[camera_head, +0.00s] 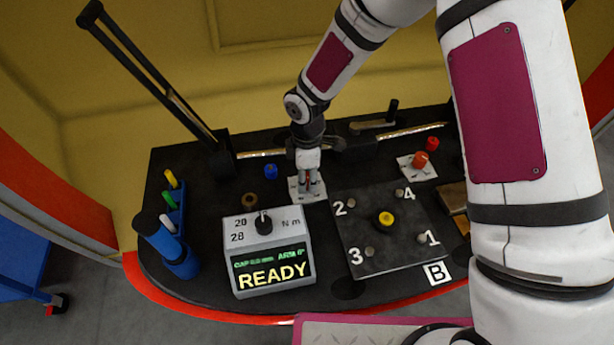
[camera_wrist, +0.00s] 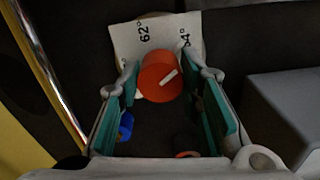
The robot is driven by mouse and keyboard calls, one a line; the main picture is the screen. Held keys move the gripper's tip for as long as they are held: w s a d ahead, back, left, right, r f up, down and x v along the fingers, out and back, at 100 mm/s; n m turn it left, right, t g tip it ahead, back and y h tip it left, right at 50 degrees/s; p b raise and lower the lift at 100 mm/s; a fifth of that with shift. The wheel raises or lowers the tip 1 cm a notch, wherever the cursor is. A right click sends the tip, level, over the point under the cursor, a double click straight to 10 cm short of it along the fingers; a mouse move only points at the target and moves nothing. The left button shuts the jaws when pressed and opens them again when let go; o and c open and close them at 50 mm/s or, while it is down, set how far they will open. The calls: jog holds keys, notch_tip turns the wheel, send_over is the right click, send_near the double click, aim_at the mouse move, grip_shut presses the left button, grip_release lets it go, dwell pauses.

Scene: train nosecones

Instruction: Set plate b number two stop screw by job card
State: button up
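My gripper (camera_head: 308,183) points down over a white dial card left of the plate. In the wrist view an orange-red knob (camera_wrist: 160,75) with a white pointer mark sits on the dial card (camera_wrist: 125,42), which reads 62° and probably 54°. The knob lies between my open fingertips (camera_wrist: 168,78), with a clear gap on its right. I see no sheet clearly identifiable as the job card.
A grey box (camera_head: 270,220) with a 20/28 Nm selector reads READY, ARM 0°. A second card (camera_head: 428,174) has an orange knob. A blue cylinder (camera_head: 170,248) and pen rack stand at left.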

jog(key=shift+o, duration=1.3)
jog(key=shift+r, duration=0.1)
notch_tip(320, 180, up, 12)
